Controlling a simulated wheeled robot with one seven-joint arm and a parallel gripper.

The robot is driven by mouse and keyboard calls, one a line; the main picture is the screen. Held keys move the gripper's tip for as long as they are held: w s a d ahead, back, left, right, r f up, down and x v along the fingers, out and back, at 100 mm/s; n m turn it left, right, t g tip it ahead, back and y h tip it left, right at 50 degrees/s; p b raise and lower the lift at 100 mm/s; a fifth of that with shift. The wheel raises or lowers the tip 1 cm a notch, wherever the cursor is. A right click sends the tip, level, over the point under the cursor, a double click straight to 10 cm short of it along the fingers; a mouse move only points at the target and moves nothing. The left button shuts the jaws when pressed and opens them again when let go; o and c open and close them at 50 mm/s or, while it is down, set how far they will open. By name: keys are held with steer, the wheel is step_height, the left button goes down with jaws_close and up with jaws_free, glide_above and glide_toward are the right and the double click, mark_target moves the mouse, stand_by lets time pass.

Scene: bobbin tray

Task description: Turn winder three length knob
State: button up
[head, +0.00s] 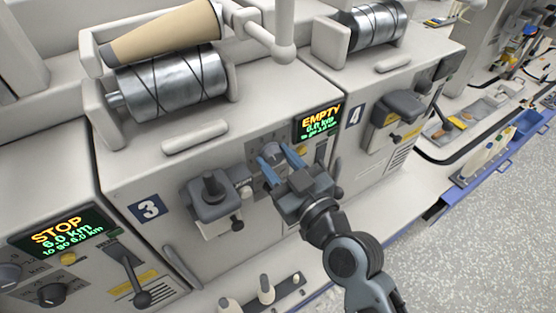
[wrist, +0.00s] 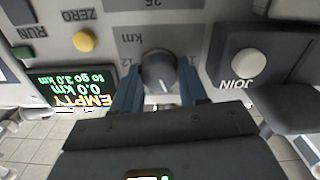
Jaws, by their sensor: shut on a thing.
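The length knob (head: 272,149) is a dark grey round knob on the front panel of the winder marked 3 (head: 149,208). In the wrist view the knob (wrist: 159,72) sits on a grey dial plate marked km, with a pale line on its face. My gripper (head: 276,157) has its two blue fingers on either side of the knob and is shut on it. The fingers also show in the wrist view (wrist: 160,86), and they cover part of the dial scale. The winder's display (head: 318,121) reads EMPTY, 0.0 km, to go 3.0 km.
A yellow ZERO button (wrist: 84,39) and a white JOIN button (wrist: 247,63) flank the dial. A grey boxy unit (head: 210,197) protrudes left of my gripper. The neighbouring display (head: 62,232) reads STOP. A blue-edged bench (head: 500,150) stands at the right, beside open floor.

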steer(key=shift+m, duration=0.4)
steer(key=shift+c, duration=0.3)
steer(key=m, duration=0.6)
steer(key=shift+m, duration=0.4)
steer(key=m+p, duration=0.1)
steer(key=m, duration=0.3)
steer(key=shift+m+p, duration=0.4)
steer(key=shift+m, duration=1.7)
steer(key=o, duration=1.1)
steer(key=shift+c, duration=0.2)
